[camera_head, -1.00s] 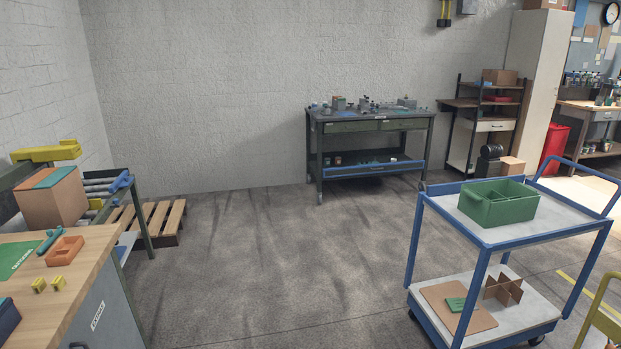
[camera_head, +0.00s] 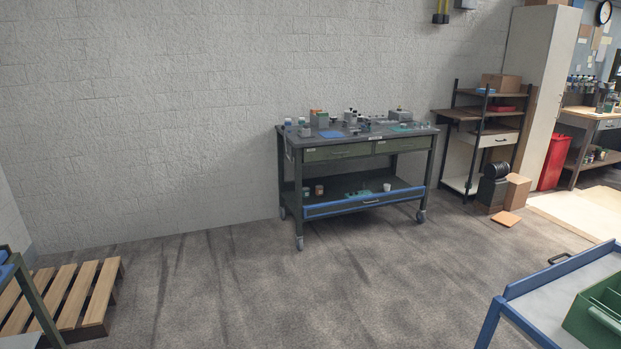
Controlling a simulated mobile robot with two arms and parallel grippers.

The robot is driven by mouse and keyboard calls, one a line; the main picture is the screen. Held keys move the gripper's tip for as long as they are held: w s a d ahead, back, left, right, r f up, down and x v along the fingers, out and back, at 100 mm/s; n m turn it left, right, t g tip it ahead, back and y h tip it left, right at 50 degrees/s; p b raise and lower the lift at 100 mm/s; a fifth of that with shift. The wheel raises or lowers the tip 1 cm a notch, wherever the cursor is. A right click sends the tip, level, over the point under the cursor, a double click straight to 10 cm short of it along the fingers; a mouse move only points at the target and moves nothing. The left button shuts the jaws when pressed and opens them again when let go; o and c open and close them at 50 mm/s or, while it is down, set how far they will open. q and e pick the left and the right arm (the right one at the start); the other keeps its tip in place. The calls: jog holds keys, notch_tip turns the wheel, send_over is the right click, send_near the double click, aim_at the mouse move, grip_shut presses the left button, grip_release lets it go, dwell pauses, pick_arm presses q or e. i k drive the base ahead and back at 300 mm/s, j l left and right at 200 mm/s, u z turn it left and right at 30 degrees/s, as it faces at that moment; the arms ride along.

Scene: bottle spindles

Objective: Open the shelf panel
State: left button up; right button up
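A dark workbench (camera_head: 360,143) on casters stands against the back wall, with two green drawers below its top. Its lower shelf (camera_head: 345,187) holds a few small items. A blue panel (camera_head: 365,203) with a dark handle runs along the front edge of this shelf. The panel appears upright along the edge. Several small bottles and fixtures stand on the bench top. Neither of my grippers shows in the head view.
A wooden pallet (camera_head: 72,293) lies on the floor at the left. A blue cart (camera_head: 540,305) with a green bin (camera_head: 600,310) stands at the right front. A dark shelf unit (camera_head: 494,140) and boxes are right of the bench. The floor (camera_head: 270,300) before the bench is clear.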

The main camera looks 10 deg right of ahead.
aim_at(366, 201)
jog(key=i+l+z, duration=0.15)
jog(key=i, duration=2.15)
